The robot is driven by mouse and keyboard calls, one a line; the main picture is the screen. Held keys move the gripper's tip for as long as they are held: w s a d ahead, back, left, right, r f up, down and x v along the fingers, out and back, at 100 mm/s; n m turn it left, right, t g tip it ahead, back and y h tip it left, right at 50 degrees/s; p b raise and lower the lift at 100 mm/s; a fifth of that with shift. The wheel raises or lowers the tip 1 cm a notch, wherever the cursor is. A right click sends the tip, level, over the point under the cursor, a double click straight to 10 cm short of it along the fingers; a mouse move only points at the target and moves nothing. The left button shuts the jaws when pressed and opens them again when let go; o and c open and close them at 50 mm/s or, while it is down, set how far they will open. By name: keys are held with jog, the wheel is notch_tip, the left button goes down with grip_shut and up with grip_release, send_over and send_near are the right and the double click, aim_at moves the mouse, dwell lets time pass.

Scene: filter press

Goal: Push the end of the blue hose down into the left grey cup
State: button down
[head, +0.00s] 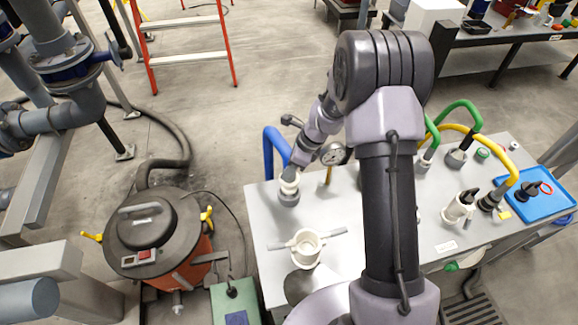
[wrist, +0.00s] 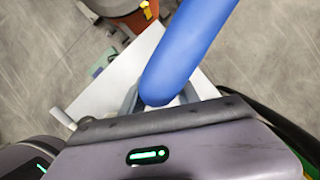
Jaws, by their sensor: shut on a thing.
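The blue hose (head: 269,150) arches up at the left of the bench and comes down to a pale end piece (head: 290,178). The left grey cup (head: 289,198) is directly below this end piece; the two overlap in the head view, and I cannot tell how deep the end sits. My gripper (head: 297,163) is shut on the hose just above the pale end piece. In the wrist view the blue hose (wrist: 185,50) runs between my fingers (wrist: 160,98), and its lower end and the cup are hidden.
A gauge (head: 334,154) stands close right of my wrist. A white pot with side handles (head: 306,247) is in front of the cup. Green (head: 460,106) and yellow hoses and a blue tray (head: 546,203) are at the right. An orange vacuum drum (head: 152,235) stands on the floor left.

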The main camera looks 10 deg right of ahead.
jog(key=shift+f+b, duration=2.15)
jog(key=shift+f, duration=0.65)
jog(key=c, duration=0.8)
grip_release()
jog(key=p+v, duration=0.6)
jog(key=v, duration=1.1)
jog(key=shift+s+r, duration=0.1)
jog(key=shift+r, duration=0.25)
